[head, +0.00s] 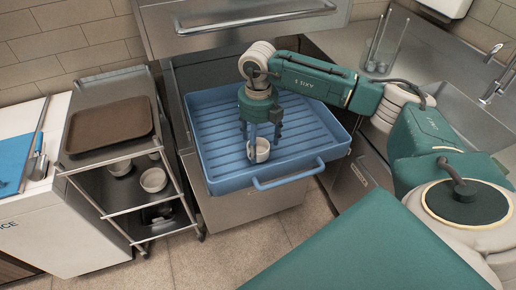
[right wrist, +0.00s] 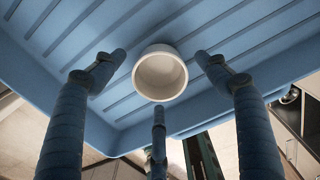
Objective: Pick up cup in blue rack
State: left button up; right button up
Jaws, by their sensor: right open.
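A white cup (head: 262,151) stands in the ribbed blue rack (head: 215,125), near its front edge. My right gripper (head: 263,143) is just over the cup, pointing down, with its fingers spread around it. In the right wrist view the cup (right wrist: 160,74) is centred between the blue fingers of the open gripper (right wrist: 160,72), with its mouth toward the camera. Gaps show between the fingers and the cup there. In the head view a finger hides part of the cup. My left gripper is not in view.
The blue rack's front handle (head: 288,176) sticks out in front. At left is a metal cart with a brown tray (head: 108,125) on top and white bowls (head: 153,180) below. A sink counter (head: 425,65) lies at right. The rest of the rack looks empty.

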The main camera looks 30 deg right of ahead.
jog(key=shift+s+f, duration=0.1)
jog(key=shift+f, duration=0.95)
jog(key=c, duration=1.2)
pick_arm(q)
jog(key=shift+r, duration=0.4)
pick_arm(e)
jog(key=shift+c, duration=0.3)
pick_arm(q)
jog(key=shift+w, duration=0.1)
